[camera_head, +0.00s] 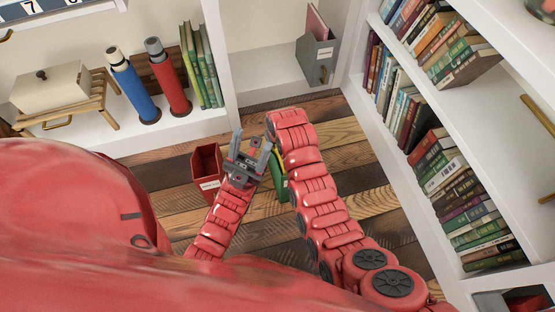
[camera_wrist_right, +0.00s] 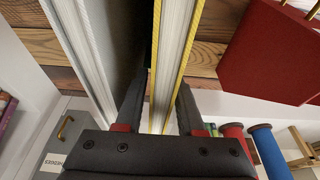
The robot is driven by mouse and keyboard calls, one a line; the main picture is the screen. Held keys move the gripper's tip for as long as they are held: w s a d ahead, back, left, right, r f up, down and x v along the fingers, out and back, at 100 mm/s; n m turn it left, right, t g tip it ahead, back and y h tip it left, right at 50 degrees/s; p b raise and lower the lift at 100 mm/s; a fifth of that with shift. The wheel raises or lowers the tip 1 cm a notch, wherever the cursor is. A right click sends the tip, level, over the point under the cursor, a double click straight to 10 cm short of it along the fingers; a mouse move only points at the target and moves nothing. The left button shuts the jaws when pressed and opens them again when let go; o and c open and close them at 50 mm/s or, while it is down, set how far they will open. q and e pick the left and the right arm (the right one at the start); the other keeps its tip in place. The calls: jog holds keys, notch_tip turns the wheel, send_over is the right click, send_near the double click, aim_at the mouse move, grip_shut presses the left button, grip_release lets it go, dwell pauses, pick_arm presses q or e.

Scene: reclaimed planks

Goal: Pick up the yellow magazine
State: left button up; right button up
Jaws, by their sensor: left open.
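The yellow magazine (camera_wrist_right: 180,50) stands on edge between the two fingers of my right gripper (camera_wrist_right: 160,100) in the right wrist view, its white pages and yellow cover edges showing. The frames do not settle whether both fingers press on it. In the head view only a thin yellow sliver (camera_head: 277,147) shows beside my right arm, and that arm hides my right gripper. My left gripper (camera_head: 252,155) is open and empty, close to the left of my right arm. A green holder (camera_head: 281,187) on the floor is partly hidden behind the arm.
A red holder (camera_head: 206,168) stands on the plank floor (camera_head: 165,205) left of my left gripper. A grey holder (camera_head: 317,58) sits on the back shelf. A bookcase (camera_head: 433,130) full of books lines the right. Blue (camera_head: 135,88) and red (camera_head: 168,80) bottles stand on the left shelf.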

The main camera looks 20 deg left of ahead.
jog(key=shift+f, duration=0.1)
dwell(0.3)
grip_shut()
dwell(1.3)
